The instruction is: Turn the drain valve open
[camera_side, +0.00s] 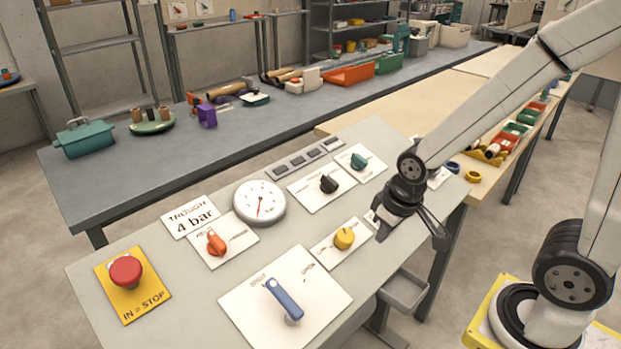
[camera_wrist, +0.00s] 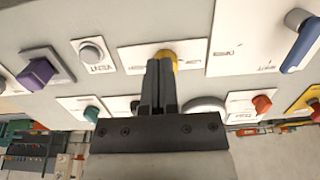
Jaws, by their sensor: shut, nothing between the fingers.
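A blue lever (camera_side: 284,300) sits on a large white plate (camera_side: 318,268) at the panel's front. Its free end points up-left, toward the left of two small labels, which seem to read shut and open. I take it for the drain valve, though no drain label is legible. The lever also shows at the upper right of the wrist view (camera_wrist: 302,45). My gripper (camera_side: 440,238) is over the panel's right side, well right of the lever. In the wrist view its fingers (camera_wrist: 159,68) are together and empty, overlapping the yellow knob (camera_wrist: 167,57); contact cannot be told.
The panel also holds a red stop button (camera_side: 126,271), an orange knob (camera_side: 216,242), a gauge (camera_side: 259,202), a black knob (camera_side: 328,184) and a teal knob (camera_side: 358,160). The yellow knob (camera_side: 344,238) lies between lever and gripper. A purple knob (camera_wrist: 38,72) shows in the wrist view.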

